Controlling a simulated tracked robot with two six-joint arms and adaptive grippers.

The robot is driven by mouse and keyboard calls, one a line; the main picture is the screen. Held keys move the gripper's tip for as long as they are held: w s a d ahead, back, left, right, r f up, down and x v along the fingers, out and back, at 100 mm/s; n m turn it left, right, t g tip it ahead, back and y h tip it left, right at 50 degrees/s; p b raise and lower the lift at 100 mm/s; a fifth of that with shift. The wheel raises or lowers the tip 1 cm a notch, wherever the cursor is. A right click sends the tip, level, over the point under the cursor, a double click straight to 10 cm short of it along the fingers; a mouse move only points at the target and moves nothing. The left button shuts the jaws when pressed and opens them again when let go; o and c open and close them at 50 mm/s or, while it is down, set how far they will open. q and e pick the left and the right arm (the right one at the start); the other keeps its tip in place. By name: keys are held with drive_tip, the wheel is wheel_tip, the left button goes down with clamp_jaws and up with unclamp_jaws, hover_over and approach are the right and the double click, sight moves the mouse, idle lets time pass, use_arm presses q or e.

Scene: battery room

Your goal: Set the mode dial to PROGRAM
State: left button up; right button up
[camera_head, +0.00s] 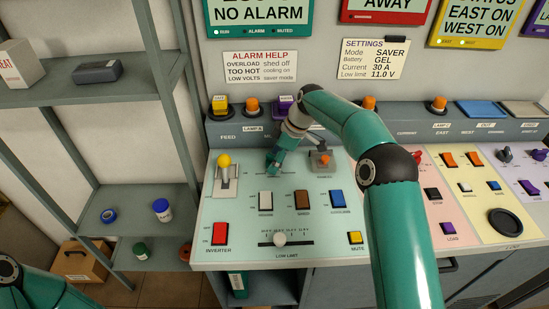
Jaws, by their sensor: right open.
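The mint control panel (222,205) is in front of me. My right gripper (275,162) is over the panel just below that label, pointing down. It is open, though its fingers show small. The mode dial cannot be made out; the gripper and wrist cover the spot under the label. I cannot tell whether the fingers touch anything. A settings card (373,59) on the wall reads Mode SAVER. My left gripper is out of view; only part of the left arm shows at bottom left.
The yellow-knobbed feed lever (224,162) stands left of the gripper, and a grey lever with an orange tip (321,158) stands to the right. Rocker switches (265,201) and a low-limit slider (279,239) lie nearer me. My right arm crosses the panel's right side.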

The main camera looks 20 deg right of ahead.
drive_tip(key=v, duration=1.2)
